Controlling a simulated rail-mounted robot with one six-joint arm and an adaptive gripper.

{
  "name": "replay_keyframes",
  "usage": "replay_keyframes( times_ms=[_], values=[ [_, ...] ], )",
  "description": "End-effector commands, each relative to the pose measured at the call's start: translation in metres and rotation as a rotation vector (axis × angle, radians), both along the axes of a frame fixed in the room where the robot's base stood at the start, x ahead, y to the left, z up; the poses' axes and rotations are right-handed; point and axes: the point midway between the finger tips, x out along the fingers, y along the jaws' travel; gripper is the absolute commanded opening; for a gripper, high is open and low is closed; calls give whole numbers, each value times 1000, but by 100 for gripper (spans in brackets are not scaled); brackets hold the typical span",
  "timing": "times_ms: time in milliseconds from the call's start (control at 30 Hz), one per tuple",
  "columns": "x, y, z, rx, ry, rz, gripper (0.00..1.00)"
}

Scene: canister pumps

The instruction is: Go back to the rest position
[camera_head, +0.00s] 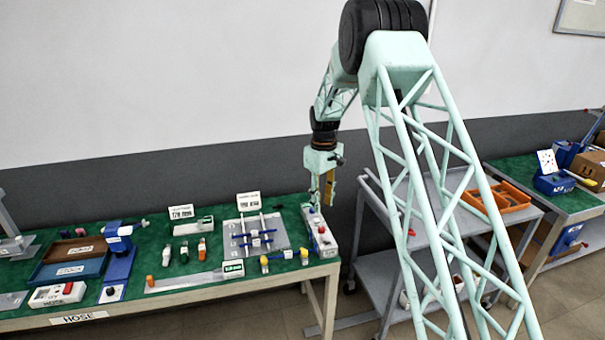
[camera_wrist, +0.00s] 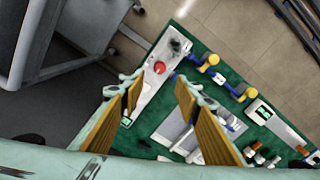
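My gripper (camera_head: 321,201) hangs pointing down above the right end of the green-topped table (camera_head: 212,261). In the wrist view its two fingers with yellow-brown pads stand apart, and the gap between them (camera_wrist: 157,92) holds nothing. Below it is a long pale box with a red button (camera_head: 321,230), which also shows in the wrist view (camera_wrist: 152,84). The head view shows a clear-looking gap between the fingertips and this box, though the exact height is hard to tell.
A grey plate with blue clamps (camera_head: 257,240), a blue-and-yellow piece (camera_head: 284,256) and several small bottles stand left of the box. A grey cart (camera_head: 425,206) with an orange bin (camera_head: 497,196) stands at right. The wall is behind. Open air lies above the table.

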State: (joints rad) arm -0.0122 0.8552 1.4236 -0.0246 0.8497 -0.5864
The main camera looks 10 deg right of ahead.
Motion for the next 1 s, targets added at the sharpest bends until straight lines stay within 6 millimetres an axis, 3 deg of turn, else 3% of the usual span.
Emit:
replay_keyframes(
  times_ms=[367,1000],
  values=[
    [-20,0,45,1,-19,-32,30],
    [-92,-2,155,9,-69,-121,30]
  ],
)
